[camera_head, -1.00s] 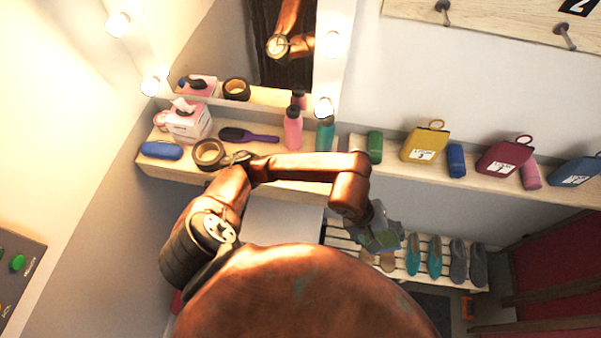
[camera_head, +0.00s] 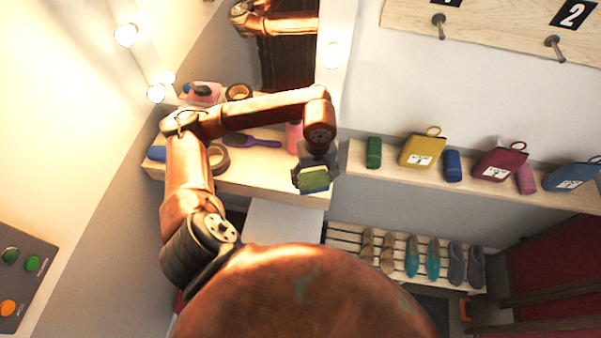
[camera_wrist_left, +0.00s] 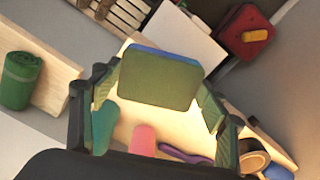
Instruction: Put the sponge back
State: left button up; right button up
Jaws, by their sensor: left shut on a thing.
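My left gripper (camera_head: 316,172) is shut on the sponge (camera_head: 313,181), a small block with a green face, held above the front right end of the dressing shelf (camera_head: 262,182). In the left wrist view the sponge (camera_wrist_left: 158,82) sits between both fingers, with a blue layer along its far edge. Behind it are a teal bottle (camera_wrist_left: 103,126) and a pink bottle (camera_wrist_left: 143,138). The pink bottle also shows in the head view (camera_head: 294,138), partly behind my arm; the teal bottle is hidden there. My right gripper is not in view.
On the dressing shelf are a purple brush (camera_head: 252,140), a tape roll (camera_head: 218,158) and a blue case (camera_head: 157,153). The right wall shelf (camera_head: 400,172) carries a green roll (camera_head: 374,152), a yellow pouch (camera_head: 421,150) and more. A shoe rack (camera_head: 398,272) stands below.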

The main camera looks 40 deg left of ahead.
aim_at(307, 173)
pick_arm(q)
jog(key=w+a+f, duration=0.1)
jog(key=w+a+f+p, duration=0.1)
jog(key=a+f, duration=0.2)
jog(key=f, duration=0.1)
jog(key=shift+w+a, duration=0.35)
jog(key=shift+w, duration=0.05)
jog(key=shift+w+a+f, duration=0.25)
jog(key=shift+a+f, duration=0.15)
jog(key=shift+f, duration=0.15)
jog(key=f, duration=0.1)
jog(key=f+p, duration=0.2)
jog(key=shift+w+a, duration=0.15)
jog(key=shift+a, duration=0.1)
jog(key=shift+f, duration=0.5)
jog(key=o, duration=0.8)
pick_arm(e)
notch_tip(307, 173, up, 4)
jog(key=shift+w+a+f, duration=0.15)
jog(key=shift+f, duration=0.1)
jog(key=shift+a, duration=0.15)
